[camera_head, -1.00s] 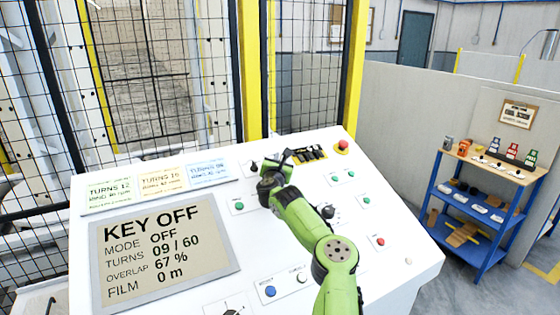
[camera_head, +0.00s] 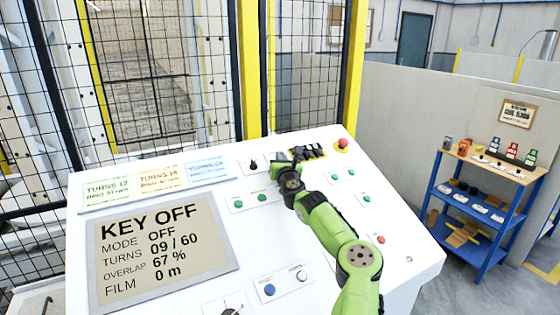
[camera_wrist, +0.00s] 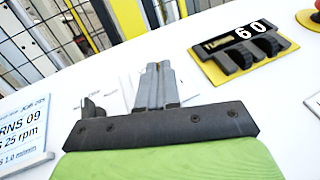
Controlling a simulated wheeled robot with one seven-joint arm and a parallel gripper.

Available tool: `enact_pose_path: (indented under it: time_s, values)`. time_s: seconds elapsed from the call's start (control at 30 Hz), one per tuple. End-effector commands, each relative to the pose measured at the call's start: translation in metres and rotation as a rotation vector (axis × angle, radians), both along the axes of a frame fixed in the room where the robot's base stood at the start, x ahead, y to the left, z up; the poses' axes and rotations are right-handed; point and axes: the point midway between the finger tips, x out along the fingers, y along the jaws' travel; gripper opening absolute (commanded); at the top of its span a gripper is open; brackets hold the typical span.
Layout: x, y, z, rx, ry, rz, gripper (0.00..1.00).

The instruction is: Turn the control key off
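The control panel's screen (camera_head: 160,250) reads KEY OFF and MODE OFF. My gripper (camera_head: 297,154) is over the upper part of the white panel, left of the yellow-backed counter. In the wrist view, its two grey fingers (camera_wrist: 155,85) stand side by side with a narrow gap. A small tan sliver shows between their tips. I cannot tell whether it is the control key or whether the fingers grip it. The key itself is not clearly visible; the fingers cover that spot. A black knob (camera_head: 254,165) is left of my gripper; a dark knob also shows in the wrist view (camera_wrist: 92,107).
The yellow-backed counter (camera_wrist: 240,55) reads TURNS 60. A red stop button (camera_head: 342,143) is at the panel's back right corner. Green buttons (camera_head: 262,198) and a blue button (camera_head: 270,289) lie nearby. Mesh fencing (camera_head: 190,80) stands behind. A blue shelf (camera_head: 480,200) is at the right.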

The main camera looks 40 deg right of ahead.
Motion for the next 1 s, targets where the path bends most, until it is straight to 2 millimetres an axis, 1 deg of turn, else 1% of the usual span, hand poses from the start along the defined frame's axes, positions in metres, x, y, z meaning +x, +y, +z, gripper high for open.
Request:
enact_pose_path:
  time_s: [0.2, 0.5, 1.0]
  values:
    - [-0.0019, -0.0035, 0.0009, -0.058, 0.023, 0.137, 0.00]
    - [-0.0019, -0.0047, 0.0007, -0.110, 0.039, 0.262, 0.00]
    - [-0.0015, -0.0039, -0.0010, -0.127, 0.044, 0.299, 0.00]
